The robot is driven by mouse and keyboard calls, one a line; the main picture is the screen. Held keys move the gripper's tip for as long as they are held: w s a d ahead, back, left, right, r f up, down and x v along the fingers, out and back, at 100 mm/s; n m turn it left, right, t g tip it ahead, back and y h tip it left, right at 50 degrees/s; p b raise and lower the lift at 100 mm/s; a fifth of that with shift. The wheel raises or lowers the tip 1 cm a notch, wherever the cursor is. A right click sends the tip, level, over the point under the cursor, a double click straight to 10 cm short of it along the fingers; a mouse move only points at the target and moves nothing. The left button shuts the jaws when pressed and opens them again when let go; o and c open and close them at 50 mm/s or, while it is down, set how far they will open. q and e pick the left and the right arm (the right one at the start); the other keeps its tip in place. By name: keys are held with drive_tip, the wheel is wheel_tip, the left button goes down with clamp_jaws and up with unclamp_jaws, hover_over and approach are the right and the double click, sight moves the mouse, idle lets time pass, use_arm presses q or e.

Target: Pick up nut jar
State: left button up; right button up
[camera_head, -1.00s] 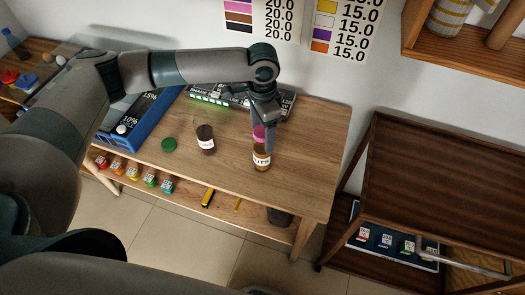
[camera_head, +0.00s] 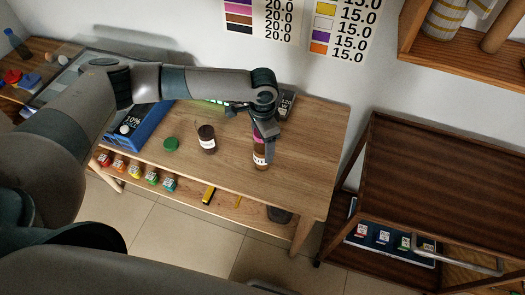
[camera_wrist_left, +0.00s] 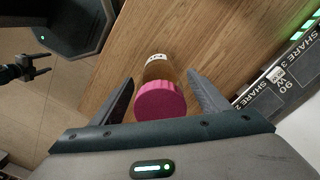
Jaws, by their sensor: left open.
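The nut jar (camera_head: 260,161) is a brown jar with a pink lid and a white label, standing on the wooden table. In the left wrist view its pink lid (camera_wrist_left: 160,100) faces the camera, with the brown body beyond it. My left gripper (camera_head: 266,150) is open and reaches down over the jar. In the wrist view its two fingers lie on either side of the lid, with a gap on each side. The gripper hides part of the jar in the head view. My right gripper does not show in the head view.
A dark jar (camera_head: 207,139) and a green lid (camera_head: 171,144) are left of the nut jar on the table (camera_head: 310,150). A blue box (camera_head: 150,128) stands further left. Small jars line the shelf below. A dark wooden cart (camera_head: 440,170) is at the right.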

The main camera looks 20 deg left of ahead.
use_arm(q)
clamp_jaws()
idle(0.3)
drive_tip(key=shift+r, duration=0.15)
wheel_tip(320, 180, up, 4)
drive_tip(key=shift+w+f+b, duration=0.1)
drive_tip(key=shift+f+b, duration=0.1)
drive_tip(key=shift+b, duration=1)
drive_tip(key=d+r+b, duration=0.4)
drive_tip(key=d+r, duration=0.3)
drive_tip(key=d, duration=0.4)
drive_tip(key=shift+s+d, duration=0.25)
drive_tip(key=shift+d, duration=0.1)
drive_tip(key=shift+r, duration=0.1)
